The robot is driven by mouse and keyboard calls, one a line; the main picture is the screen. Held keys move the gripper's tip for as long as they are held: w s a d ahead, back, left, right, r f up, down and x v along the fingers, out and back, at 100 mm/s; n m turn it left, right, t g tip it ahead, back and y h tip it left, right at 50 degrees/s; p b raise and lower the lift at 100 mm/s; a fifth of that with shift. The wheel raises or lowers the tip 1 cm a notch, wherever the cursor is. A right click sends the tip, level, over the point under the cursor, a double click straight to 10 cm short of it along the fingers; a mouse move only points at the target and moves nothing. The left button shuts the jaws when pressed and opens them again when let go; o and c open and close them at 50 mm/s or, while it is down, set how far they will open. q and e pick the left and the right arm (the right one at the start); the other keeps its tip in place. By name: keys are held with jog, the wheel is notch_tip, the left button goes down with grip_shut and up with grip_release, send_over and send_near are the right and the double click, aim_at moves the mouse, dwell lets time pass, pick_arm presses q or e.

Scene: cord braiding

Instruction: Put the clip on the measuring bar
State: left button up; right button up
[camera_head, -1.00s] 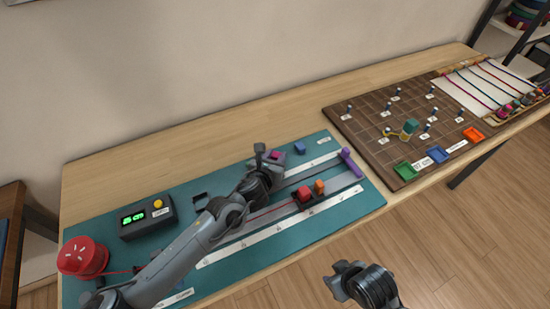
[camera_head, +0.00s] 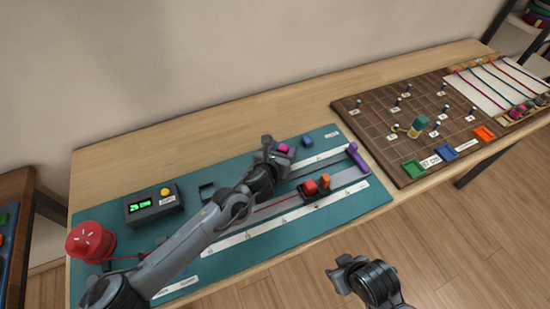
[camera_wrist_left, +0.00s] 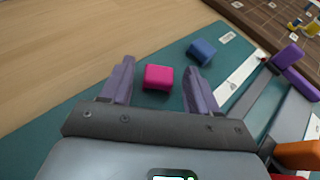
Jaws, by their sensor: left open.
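A small magenta block (camera_wrist_left: 158,77), which may be the clip, lies on the teal mat between the spread fingers of my left gripper (camera_wrist_left: 160,72). That gripper is open, with a gap on each side of the block. In the head view my left gripper (camera_head: 272,150) partly hides the magenta block (camera_head: 285,149). The measuring bar seems to be the long grey rail (camera_head: 345,178) with white scale strips and a purple end piece (camera_head: 358,157).
A blue block (camera_wrist_left: 201,50) lies close beyond the magenta one. A display box (camera_head: 153,204) and a red spool (camera_head: 90,241) stand at the left. A brown peg board (camera_head: 385,150) with trays is to the right. Bare wood (camera_head: 190,140) is free behind the mat.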

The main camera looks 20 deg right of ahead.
pick_arm(q)
jog(key=p+v, duration=0.2)
jog(key=v, duration=1)
jog(key=shift+w, duration=0.1)
